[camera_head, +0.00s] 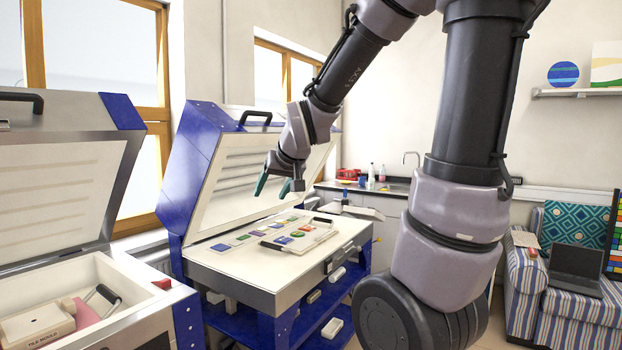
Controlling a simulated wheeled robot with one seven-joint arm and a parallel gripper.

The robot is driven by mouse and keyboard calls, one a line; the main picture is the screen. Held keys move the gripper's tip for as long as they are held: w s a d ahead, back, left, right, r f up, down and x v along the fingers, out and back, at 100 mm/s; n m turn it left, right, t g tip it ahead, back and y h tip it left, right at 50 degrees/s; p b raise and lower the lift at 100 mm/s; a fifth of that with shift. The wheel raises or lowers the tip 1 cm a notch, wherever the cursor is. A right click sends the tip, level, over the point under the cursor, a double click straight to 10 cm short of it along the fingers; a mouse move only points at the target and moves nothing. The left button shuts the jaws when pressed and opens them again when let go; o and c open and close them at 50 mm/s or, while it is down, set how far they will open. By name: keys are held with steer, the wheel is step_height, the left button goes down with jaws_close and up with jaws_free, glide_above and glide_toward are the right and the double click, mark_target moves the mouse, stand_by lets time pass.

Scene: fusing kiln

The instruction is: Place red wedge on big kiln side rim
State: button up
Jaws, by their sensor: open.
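A small red block, which looks like the red wedge (162,284), lies on the right side rim of the open kiln at the left (148,306). A second kiln, blue and white (225,268), stands in the middle with its lid raised; I cannot tell for sure which kiln is the big one. My gripper (273,187) is open and empty. It hangs above the middle kiln's flat bed, in front of its raised lid, well apart from the red block.
Flat coloured glass pieces and a handled white board (300,236) lie on the middle kiln's bed. The left kiln holds a tile mould (37,325) and a pink piece (88,316). A striped armchair (560,305) with a laptop (575,268) stands at right.

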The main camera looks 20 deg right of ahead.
steer(key=s+d+r+m+g, duration=0.1)
steer(key=s+r, duration=0.1)
steer(key=s, duration=0.7)
steer(key=s+d+r+m, duration=0.1)
steer(key=s+r+m, duration=0.1)
steer(key=s, duration=0.6)
steer(key=shift+s+d+r+g+y, duration=0.3)
steer(key=shift+s+d+r+g, duration=0.1)
steer(key=shift+r, duration=0.3)
